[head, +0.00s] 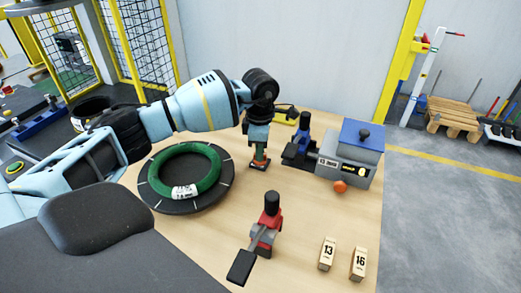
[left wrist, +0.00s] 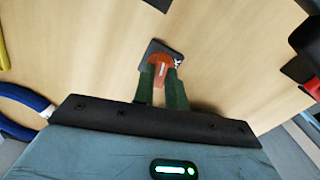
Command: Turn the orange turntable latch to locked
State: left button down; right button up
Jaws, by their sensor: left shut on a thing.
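The orange latch (head: 260,163) sits on a small dark base plate on the wooden table, just right of the round black turntable (head: 172,206). In the left wrist view the latch (left wrist: 161,67) is between my two green fingers, on a dark square plate with a small white mark. My left gripper (head: 259,157) points down and is shut on the latch. The fingers hide part of it, and I cannot tell which setting it points to. A green coil (head: 205,163) with a white label lies on the turntable. My right gripper is in neither view.
An orange ball (head: 340,186) is before the box. A red tool (head: 268,225) and tags 13 (head: 327,254) and 16 (head: 358,264) are nearer.

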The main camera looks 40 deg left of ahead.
pick_arm(q)
jog(key=shift+m, duration=1.6)
jog(key=c, duration=1.4)
grip_release()
jog(key=shift+c, duration=0.2)
jog(key=shift+r+b, duration=0.3)
jog(key=shift+r, duration=3.6)
